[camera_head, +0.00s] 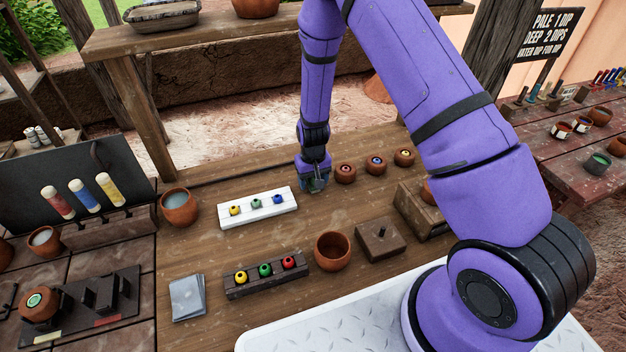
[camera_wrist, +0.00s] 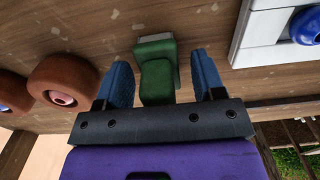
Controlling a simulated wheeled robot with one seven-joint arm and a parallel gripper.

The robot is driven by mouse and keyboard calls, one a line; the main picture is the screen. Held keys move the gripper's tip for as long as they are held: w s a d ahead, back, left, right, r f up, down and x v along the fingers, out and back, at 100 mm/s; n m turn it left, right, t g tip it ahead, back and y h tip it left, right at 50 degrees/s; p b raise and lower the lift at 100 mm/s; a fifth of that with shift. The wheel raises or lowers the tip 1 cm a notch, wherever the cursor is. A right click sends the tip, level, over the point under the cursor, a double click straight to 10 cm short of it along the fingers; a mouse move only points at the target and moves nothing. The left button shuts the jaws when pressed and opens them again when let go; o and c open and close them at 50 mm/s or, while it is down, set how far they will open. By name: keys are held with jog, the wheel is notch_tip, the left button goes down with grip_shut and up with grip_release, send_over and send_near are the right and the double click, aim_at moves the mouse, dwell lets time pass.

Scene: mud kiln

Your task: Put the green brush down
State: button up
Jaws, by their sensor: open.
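The green brush (camera_wrist: 156,82) lies between the two blue fingers of my gripper (camera_wrist: 160,62) in the wrist view. The fingers stand apart, with a visible gap on each side of the brush. The wooden table (camera_wrist: 200,28) shows close behind it; I cannot tell exactly whether the brush touches it. In the head view my gripper (camera_head: 313,182) is low over the table, just right of the white block with coloured pieces (camera_head: 270,215). There the brush is largely hidden by the gripper.
Small brown pots (camera_head: 345,173) stand in a row close to the gripper's right. A dark rack with coloured pieces (camera_head: 240,287), an empty brown bowl (camera_head: 332,250) and a wooden block with a peg (camera_head: 381,240) stand nearer. Bare wood lies between the white block and the bowl.

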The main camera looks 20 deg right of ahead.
notch_tip(320, 180, up, 13)
jog(key=shift+f, duration=0.1)
jog(key=s+d+r+t, duration=0.15)
jog(key=s+r, duration=0.35)
jog(key=r, duration=0.7)
jog(key=s+d+r+t, duration=0.15)
jog(key=s+r, duration=0.35)
jog(key=r, duration=0.7)
jog(key=s+d+r, duration=0.1)
jog(key=s+r, duration=0.2)
jog(key=s, duration=0.4)
jog(key=s+d+r+t, duration=0.1)
jog(key=s+r, duration=0.3)
jog(key=s, duration=0.3)
jog(key=s+d+r+t, duration=0.1)
jog(key=s+d+r, duration=0.1)
jog(key=s+r, duration=0.2)
jog(key=s, duration=0.3)
jog(key=shift+r, duration=0.15)
